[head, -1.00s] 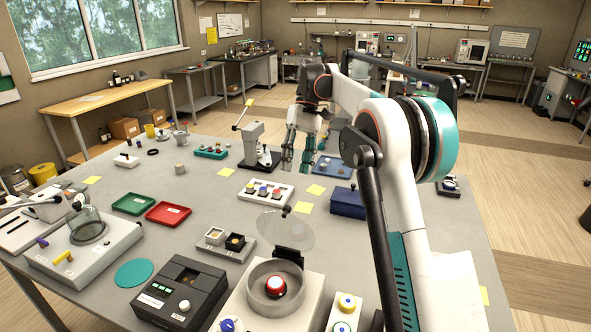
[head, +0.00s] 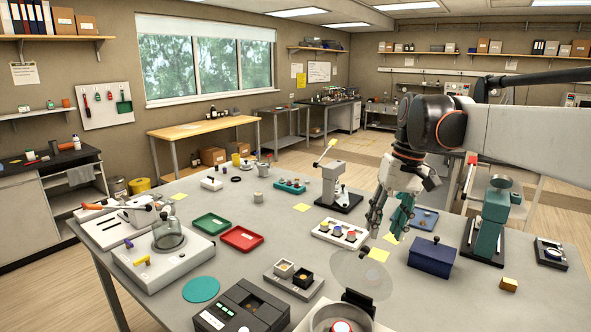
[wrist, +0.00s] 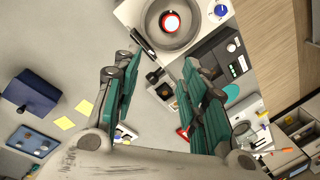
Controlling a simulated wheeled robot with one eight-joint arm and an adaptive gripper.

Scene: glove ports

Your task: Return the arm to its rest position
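My gripper (head: 388,215) hangs at the end of my white arm, fingers pointing down over the right half of the grey table (head: 255,217). Its green fingers stand apart with nothing between them in the wrist view (wrist: 162,68). It hovers between the white block of coloured buttons (head: 341,234) and the blue box (head: 432,257); I cannot tell its exact height. My forearm reaches in from the right edge of the head view.
A round bowl with a red button (head: 341,327) and a clear raised lid (head: 360,275) stands in front. A green upright device (head: 487,228) stands right of the gripper. A glass-domed station (head: 168,232) and green and red trays (head: 242,239) are on the left.

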